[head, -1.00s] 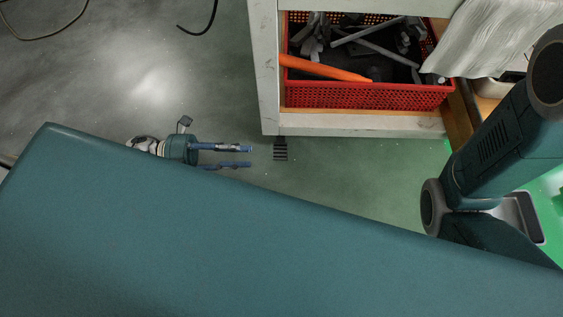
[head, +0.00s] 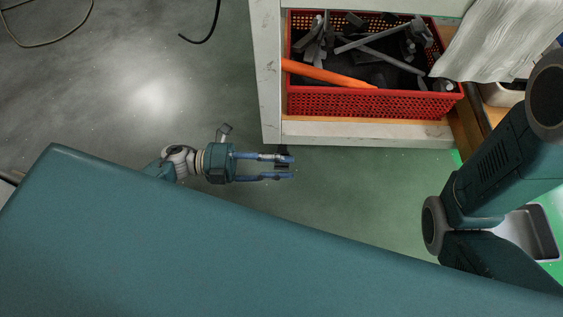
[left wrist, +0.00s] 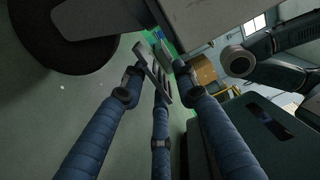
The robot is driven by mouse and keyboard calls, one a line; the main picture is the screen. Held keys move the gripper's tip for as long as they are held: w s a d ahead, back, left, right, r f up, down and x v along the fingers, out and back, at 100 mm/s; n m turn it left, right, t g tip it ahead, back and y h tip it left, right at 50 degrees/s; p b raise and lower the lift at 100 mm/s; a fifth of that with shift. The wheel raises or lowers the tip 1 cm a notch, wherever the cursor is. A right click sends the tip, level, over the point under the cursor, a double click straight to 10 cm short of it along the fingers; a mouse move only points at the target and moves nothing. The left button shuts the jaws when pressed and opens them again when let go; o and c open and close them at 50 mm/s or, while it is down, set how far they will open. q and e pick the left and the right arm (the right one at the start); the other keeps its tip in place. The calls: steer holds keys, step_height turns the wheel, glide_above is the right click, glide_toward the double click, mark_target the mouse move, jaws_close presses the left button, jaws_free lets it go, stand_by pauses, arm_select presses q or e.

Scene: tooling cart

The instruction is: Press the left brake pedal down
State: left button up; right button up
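The left brake pedal (head: 282,150) is a small dark ribbed plate low at the cart's near left corner. In the head view my left gripper (head: 292,167) reaches over it from the left and hides most of it. In the left wrist view the pedal (left wrist: 154,73) is a tilted grey slotted plate just ahead, among the tips of the blue fingers (left wrist: 158,84). The fingers are spread and hold nothing. I cannot tell whether they touch the pedal. My right arm is at the right; its gripper is out of view.
The white cart (head: 360,133) holds a red basket (head: 375,102) of tools, including an orange-handled one. A dark wheel (left wrist: 62,45) is close by in the left wrist view.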

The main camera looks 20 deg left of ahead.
arm_select(q)
jaws_close()
steer(key=shift+f+m, duration=0.25)
steer(key=shift+m, duration=0.15)
steer(key=m, duration=0.1)
steer(key=f+m, duration=0.1)
steer(key=m, duration=0.2)
steer(key=shift+w+a+f+b, duration=0.1)
steer(key=shift+w+f+b, duration=0.1)
steer(key=shift+w+b, duration=0.15)
jaws_free()
steer(key=v, duration=1.2)
